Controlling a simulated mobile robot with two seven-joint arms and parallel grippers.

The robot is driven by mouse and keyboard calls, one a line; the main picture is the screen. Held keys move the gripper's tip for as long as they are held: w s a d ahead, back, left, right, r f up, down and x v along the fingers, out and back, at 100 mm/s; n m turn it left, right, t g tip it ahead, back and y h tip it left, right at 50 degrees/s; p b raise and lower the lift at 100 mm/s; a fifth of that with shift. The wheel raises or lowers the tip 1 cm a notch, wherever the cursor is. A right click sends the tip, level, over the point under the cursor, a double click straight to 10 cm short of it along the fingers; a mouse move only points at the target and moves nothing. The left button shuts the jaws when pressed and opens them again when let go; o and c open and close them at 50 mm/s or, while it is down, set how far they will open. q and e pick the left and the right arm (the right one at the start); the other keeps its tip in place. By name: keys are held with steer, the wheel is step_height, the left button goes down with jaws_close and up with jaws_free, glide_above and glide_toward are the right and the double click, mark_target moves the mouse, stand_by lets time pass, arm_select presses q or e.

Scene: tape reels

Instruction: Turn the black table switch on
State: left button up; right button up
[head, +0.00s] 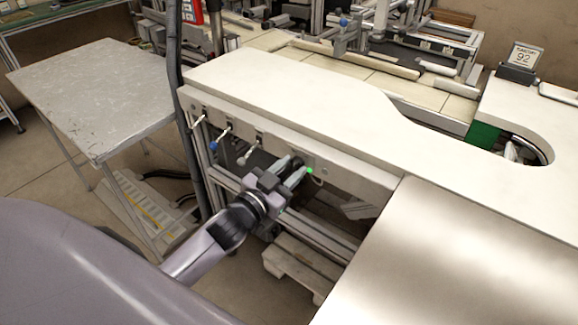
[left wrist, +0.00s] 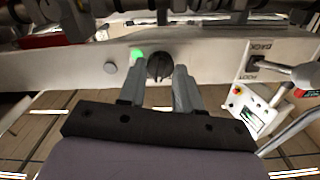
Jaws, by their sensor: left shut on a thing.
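The black table switch (left wrist: 158,66) is a round dark knob on the pale front rail of the table, seen in the left wrist view. My left gripper (left wrist: 164,75) has its two grey fingertips on either side of the knob and is shut on it. In the head view my left gripper (head: 295,170) reaches the front rail under the white worktop, and its fingers largely hide the switch. My right gripper is not in view.
Several levers stick out of the rail left of the gripper, one with a blue knob (head: 214,146). The white worktop (head: 290,90) overhangs above. A grey side table (head: 95,95) stands at the left, and a wooden pallet (head: 295,265) lies below.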

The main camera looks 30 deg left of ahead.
arm_select(q)
steer(key=shift+m+p, duration=0.35)
steer(key=shift+m, duration=1.85)
steer(key=o, duration=1)
steer(key=shift+o, duration=0.2)
steer(key=s, duration=0.7)
steer(key=shift+a+b, duration=0.3)
steer(key=shift+a, duration=0.15)
steer(key=s+d+f+n+g, duration=0.3)
steer(key=s+f, duration=0.4)
steer(key=f, duration=0.1)
steer(key=s+d+f+n+g, duration=0.2)
steer(key=s+f+n+g, duration=0.1)
steer(key=s+f, duration=0.4)
step_height(320, 180, down, 2)
steer(key=shift+s+d+f+g, duration=0.3)
steer(key=shift+d+g, duration=0.1)
steer(key=shift+g, duration=0.2)
